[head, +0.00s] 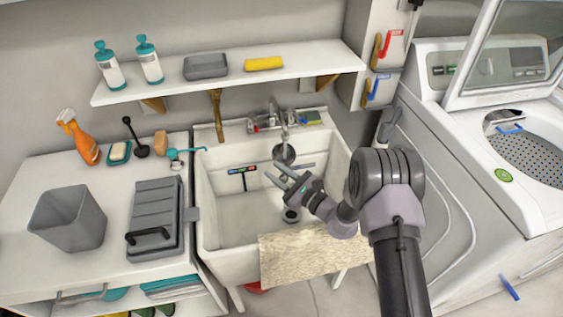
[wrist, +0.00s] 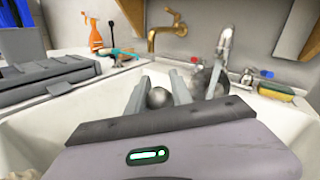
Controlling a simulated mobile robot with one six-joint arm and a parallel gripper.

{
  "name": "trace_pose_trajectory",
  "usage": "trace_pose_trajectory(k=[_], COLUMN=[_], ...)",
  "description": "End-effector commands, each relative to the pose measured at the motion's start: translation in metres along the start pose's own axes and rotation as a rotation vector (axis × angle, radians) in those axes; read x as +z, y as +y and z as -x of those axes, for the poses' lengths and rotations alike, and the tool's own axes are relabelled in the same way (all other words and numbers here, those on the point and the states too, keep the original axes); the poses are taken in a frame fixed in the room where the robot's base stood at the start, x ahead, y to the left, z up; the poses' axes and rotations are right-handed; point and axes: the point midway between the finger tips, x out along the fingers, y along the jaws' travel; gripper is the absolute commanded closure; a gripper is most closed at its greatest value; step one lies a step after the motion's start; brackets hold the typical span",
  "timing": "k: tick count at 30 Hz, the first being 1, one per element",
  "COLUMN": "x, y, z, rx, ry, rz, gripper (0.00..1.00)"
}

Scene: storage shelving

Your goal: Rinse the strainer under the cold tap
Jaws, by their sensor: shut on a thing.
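The strainer (head: 284,153) is a dark grey round piece below the tap spout (head: 279,112) at the back of the white sink (head: 230,215). My gripper (head: 281,175) is over the basin, just in front of it. In the wrist view my gripper (wrist: 157,92) has its two fingers around a grey ball-like part, apparently of the strainer (wrist: 157,97). The chrome tap (wrist: 224,48) stands to the right there, with dark mesh beside it. I cannot tell whether water runs.
A brass tap (wrist: 155,38) stands left of the chrome one. A yellow-green sponge (head: 312,117) lies on the back ledge. A shelf (head: 230,80) hangs above; the washer (head: 440,210) is right.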

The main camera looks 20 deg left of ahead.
Motion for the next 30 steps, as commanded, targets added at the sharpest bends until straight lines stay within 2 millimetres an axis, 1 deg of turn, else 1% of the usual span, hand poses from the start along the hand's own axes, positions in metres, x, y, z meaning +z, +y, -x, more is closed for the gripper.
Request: trace_pose_trajectory(k=[4,8,14,21,30], x=[-0.001,-0.001,-0.001,0.0,0.0], y=[-0.003,-0.003,-0.002,0.002,0.0], z=[0.007,0.009,0.007,-0.003,0.0], rx=[-0.001,0.0,0.001,0.001,-0.001], ry=[0.0,0.0,-0.001,0.0,0.0], rz=[0.0,0.0,0.001,0.0,0.0], gripper=[1.0,1.0,1.0,1.0,1.0])
